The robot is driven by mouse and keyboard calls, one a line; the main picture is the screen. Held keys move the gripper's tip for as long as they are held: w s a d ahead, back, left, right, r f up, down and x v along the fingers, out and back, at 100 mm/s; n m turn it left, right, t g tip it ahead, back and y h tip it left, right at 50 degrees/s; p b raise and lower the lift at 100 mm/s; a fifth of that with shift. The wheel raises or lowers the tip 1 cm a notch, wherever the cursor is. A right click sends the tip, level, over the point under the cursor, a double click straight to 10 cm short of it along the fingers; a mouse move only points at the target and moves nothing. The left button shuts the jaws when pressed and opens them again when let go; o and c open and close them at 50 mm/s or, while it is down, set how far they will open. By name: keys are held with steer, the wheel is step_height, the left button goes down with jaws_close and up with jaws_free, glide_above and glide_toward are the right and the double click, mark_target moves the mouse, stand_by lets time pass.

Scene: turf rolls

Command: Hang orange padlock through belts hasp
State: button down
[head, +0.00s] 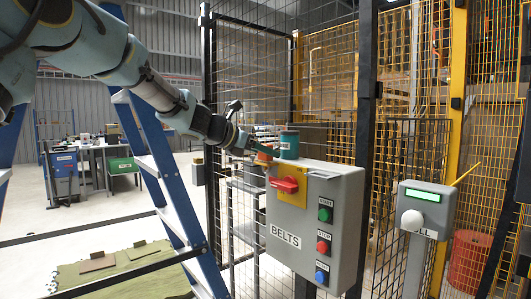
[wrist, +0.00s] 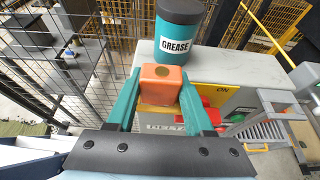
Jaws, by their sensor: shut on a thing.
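My gripper (wrist: 160,80) is shut on an orange padlock (wrist: 160,90), with one teal finger on each side of it. The padlock's shackle is not visible. In the head view my gripper (head: 258,149) and the orange padlock (head: 266,152) are at the upper left edge of the grey BELTS box (head: 345,215). The box front has a yellow plate (head: 291,197) with a red switch handle (head: 284,184), just below and right of the padlock. The handle also shows in the wrist view (wrist: 211,116), partly behind the right finger. I cannot make out the hasp hole.
A teal grease can (wrist: 178,30) with a dark lid stands on the box top, close behind the padlock. Green, red and blue buttons (head: 323,246) line the box front. A grey post unit with a white knob (head: 412,220) stands right. Mesh fencing (head: 245,80) rises behind.

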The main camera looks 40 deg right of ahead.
steer(key=shift+f, duration=0.3)
steer(key=shift+c, duration=1)
jaws_free()
steer(key=b+v, duration=0.2)
steer(key=v, duration=0.8)
steer(key=shift+a+r, duration=0.15)
steer(key=shift+a, duration=0.25)
